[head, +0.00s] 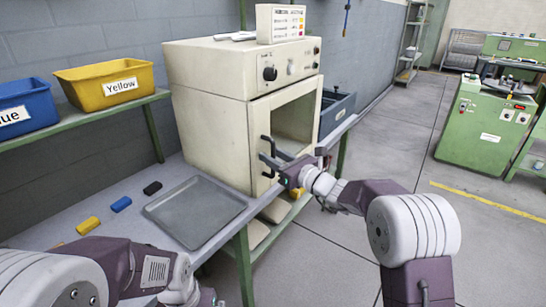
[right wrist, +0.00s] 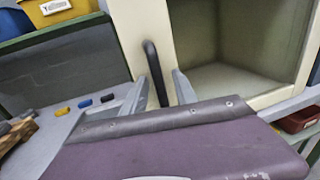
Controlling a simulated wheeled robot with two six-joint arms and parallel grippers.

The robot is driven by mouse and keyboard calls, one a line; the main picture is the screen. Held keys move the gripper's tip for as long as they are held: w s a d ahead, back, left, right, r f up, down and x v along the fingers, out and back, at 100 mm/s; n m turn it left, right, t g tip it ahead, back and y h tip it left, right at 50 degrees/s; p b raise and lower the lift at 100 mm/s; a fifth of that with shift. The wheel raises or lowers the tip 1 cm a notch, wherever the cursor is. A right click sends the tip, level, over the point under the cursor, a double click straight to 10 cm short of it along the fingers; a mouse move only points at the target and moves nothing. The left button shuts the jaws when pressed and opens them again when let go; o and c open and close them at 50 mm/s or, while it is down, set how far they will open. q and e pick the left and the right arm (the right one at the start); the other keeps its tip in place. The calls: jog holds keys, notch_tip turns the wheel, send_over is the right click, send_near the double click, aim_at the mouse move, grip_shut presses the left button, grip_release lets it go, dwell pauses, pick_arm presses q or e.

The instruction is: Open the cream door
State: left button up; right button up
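The cream door (head: 257,120) is the framed front of the cream oven (head: 205,110) and looks shut. Its large window shows the inside. A black upright handle (head: 265,141) is on the door's left side. In the right wrist view the handle (right wrist: 153,70) stands between the two grey fingers of my right gripper (right wrist: 160,92). The fingers are apart, with a gap visible on both sides of the handle. In the head view my right gripper (head: 270,152) is at the handle. My left arm is at the bottom left; its fingers are out of view.
A grey tray (head: 196,211) lies on the bench left of the oven, with small yellow, blue and black blocks beside it. A yellow bin (head: 105,83) and a blue bin (head: 25,107) sit on a green shelf.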

grip_shut()
dwell(1.4)
